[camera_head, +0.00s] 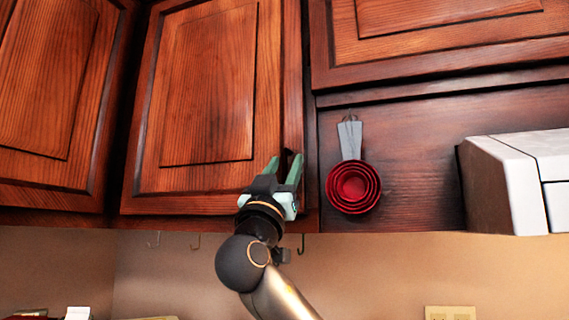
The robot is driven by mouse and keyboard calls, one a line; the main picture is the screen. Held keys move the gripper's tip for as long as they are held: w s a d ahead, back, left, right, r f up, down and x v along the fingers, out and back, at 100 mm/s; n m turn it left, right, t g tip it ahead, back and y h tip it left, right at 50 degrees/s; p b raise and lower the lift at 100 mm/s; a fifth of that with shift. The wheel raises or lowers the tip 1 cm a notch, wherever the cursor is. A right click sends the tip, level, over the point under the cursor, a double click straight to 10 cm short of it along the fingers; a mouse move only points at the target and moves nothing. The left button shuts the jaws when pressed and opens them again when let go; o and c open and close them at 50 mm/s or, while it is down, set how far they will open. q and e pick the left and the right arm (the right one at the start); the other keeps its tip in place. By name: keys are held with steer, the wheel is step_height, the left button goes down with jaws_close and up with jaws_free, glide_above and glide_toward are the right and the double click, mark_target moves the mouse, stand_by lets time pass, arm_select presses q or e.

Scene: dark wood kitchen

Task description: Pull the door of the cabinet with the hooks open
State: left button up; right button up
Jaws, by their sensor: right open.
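The cabinet door (208,85) is dark reddish wood with a recessed panel and looks closed. Small hooks (153,240) hang below the cabinet, one of them (300,245) just right of my wrist. My right gripper (285,168) reaches up from below to the door's lower right edge. Its green fingers are open, with a dark piece, perhaps the door's handle, showing between them. I cannot tell whether the fingers touch the door. My left gripper is not in view.
Red measuring cups (353,187) hang on the wood panel just right of my gripper. Another cabinet door (45,90) is at left. A wall outlet (450,313) is low at right. The wall below the cabinets is mostly clear.

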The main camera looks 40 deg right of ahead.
jaws_close()
stand_by(1.4)
